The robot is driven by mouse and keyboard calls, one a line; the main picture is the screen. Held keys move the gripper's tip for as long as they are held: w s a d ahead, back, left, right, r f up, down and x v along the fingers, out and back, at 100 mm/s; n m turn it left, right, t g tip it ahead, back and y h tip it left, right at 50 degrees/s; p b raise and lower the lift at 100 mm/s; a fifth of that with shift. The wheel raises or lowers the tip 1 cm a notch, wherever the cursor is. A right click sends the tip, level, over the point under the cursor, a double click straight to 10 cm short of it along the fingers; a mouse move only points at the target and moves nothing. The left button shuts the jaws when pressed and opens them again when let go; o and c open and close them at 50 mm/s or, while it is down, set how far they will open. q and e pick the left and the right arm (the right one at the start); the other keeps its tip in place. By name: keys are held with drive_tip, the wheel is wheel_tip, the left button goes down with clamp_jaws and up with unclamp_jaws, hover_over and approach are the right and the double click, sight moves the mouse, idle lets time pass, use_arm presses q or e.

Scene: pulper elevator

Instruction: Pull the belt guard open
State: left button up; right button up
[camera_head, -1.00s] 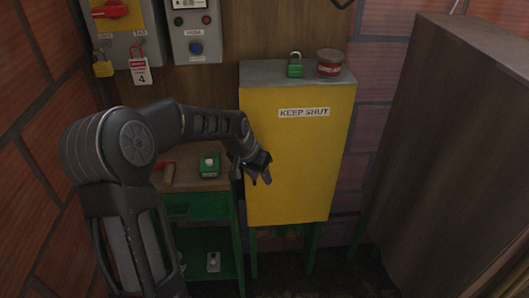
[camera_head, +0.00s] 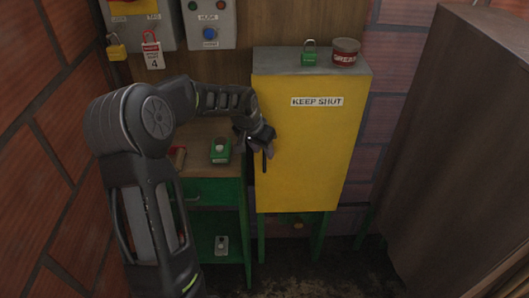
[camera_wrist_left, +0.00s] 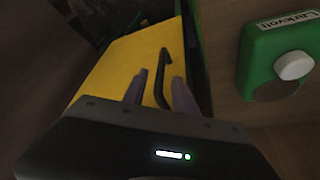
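The belt guard (camera_head: 312,150) is a yellow upright box front labelled KEEP SHUT; it looks shut. Its dark bar handle (camera_head: 264,162) stands near its left edge, with the upper part hidden by my gripper. My left gripper (camera_head: 262,138) is at this left edge, over the handle. In the left wrist view, the yellow guard (camera_wrist_left: 118,65) lies ahead and the hooked dark handle (camera_wrist_left: 164,62) shows between the two fingers of the left gripper (camera_wrist_left: 160,80). The fingers are apart; I cannot tell whether either touches the handle. My right gripper is not in view.
A green padlock (camera_head: 310,55) and a red tin (camera_head: 345,52) stand on the grey top above the guard. A green box with a white button (camera_head: 221,150) sits on the bench left of it. A brown cabinet (camera_head: 455,130) stands at the right.

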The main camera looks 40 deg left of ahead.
use_arm(q)
drive_tip(key=shift+x, duration=1.45)
drive_tip(key=shift+c, duration=0.5)
clamp_jaws()
